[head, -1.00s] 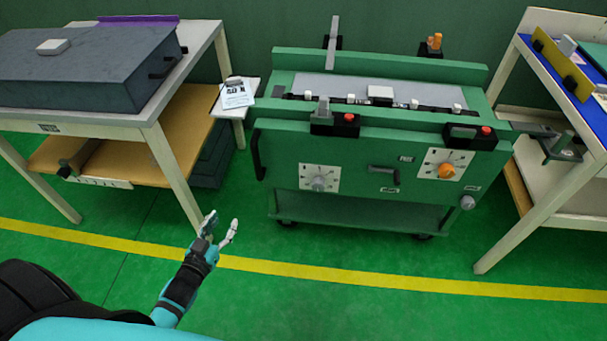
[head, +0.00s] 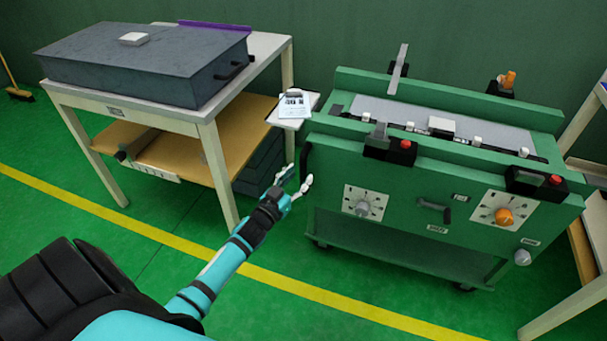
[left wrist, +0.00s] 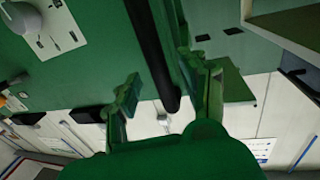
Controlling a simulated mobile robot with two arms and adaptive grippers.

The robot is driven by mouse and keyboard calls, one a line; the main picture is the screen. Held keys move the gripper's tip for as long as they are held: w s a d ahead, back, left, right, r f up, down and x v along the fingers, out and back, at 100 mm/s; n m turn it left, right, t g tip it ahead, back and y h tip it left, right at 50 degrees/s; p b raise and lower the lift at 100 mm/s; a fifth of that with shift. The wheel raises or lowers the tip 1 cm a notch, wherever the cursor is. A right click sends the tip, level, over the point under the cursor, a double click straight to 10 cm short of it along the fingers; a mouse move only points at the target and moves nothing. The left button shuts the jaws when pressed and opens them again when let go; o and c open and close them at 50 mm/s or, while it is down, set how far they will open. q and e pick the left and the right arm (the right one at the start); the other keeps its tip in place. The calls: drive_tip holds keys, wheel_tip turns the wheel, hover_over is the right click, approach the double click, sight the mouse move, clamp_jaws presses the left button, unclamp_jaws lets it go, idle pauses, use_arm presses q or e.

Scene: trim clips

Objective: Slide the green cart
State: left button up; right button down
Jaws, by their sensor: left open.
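The green cart (head: 400,190) stands on the floor at the right of the head view, with dials, a grey top and a black side handle (head: 306,160) at its left front edge. My left gripper (head: 294,178) is open beside that handle. In the left wrist view, the black handle (left wrist: 150,45) runs down between the two spread fingers of my left gripper (left wrist: 170,86), apart from being gripped. The lower end of the handle lies near the fingers. My right gripper is not in view.
A table (head: 265,48) with a dark grey case (head: 130,65) stands left of the cart. A small shelf with a paper (head: 294,103) sits between them. Another table (head: 570,300) is close on the cart's right. The green floor in front, with a yellow line (head: 330,297), is clear.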

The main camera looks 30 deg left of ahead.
sight(302, 176)
use_arm(q)
drive_tip(key=shift+w, duration=1.55)
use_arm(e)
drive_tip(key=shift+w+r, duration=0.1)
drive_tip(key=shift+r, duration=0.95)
use_arm(q)
clamp_jaws()
drive_tip(key=shift+f, duration=0.25)
